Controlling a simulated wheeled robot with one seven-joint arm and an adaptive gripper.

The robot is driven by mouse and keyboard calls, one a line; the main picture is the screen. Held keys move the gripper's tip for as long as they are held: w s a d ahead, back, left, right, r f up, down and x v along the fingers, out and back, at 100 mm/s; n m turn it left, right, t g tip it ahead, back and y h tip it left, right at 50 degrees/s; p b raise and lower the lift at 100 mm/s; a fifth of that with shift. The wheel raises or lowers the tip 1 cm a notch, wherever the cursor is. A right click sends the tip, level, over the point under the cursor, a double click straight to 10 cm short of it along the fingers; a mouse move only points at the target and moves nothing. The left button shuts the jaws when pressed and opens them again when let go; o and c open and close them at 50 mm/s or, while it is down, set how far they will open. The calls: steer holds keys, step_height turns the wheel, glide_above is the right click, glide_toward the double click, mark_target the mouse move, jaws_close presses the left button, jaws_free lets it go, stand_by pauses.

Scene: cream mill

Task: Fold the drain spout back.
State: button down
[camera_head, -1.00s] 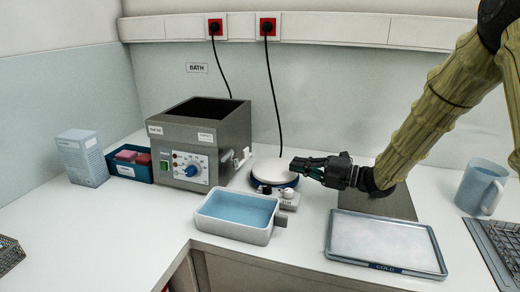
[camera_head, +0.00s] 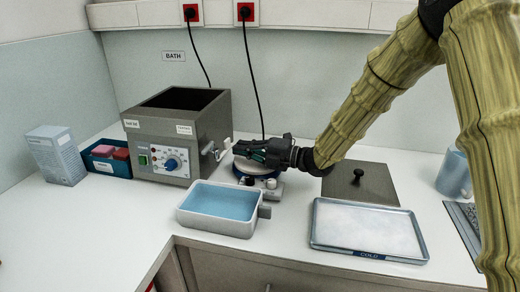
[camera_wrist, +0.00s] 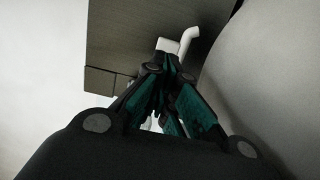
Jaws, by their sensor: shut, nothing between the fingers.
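The drain spout (camera_head: 224,146) is a small white piece on the right side of the grey bath (camera_head: 165,135). In the wrist view the spout (camera_wrist: 188,39) shows as a bent white tube sticking out from the bath's dark wall (camera_wrist: 135,30), just beyond the fingertips. My gripper (camera_head: 238,148) is shut and empty, pointing left at the spout from the right. Its fingertips show in the wrist view (camera_wrist: 166,60), close below the spout; I cannot tell whether they touch it.
A stirrer plate (camera_head: 258,170) lies under my gripper. A basin of blue liquid (camera_head: 187,214) stands in front of the bath. A lid with a knob (camera_head: 375,187), a COLD tray (camera_head: 328,240) and a mug (camera_head: 452,175) are at the right. The left front counter is clear.

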mark_target(227, 144)
steer(key=shift+x, duration=1.4)
steer(key=shift+w+a+f+b, duration=0.1)
steer(key=shift+w+a+b, duration=0.15)
steer(key=shift+a+b, duration=0.15)
steer(key=shift+w+a, duration=0.1)
steer(key=shift+r, duration=0.2)
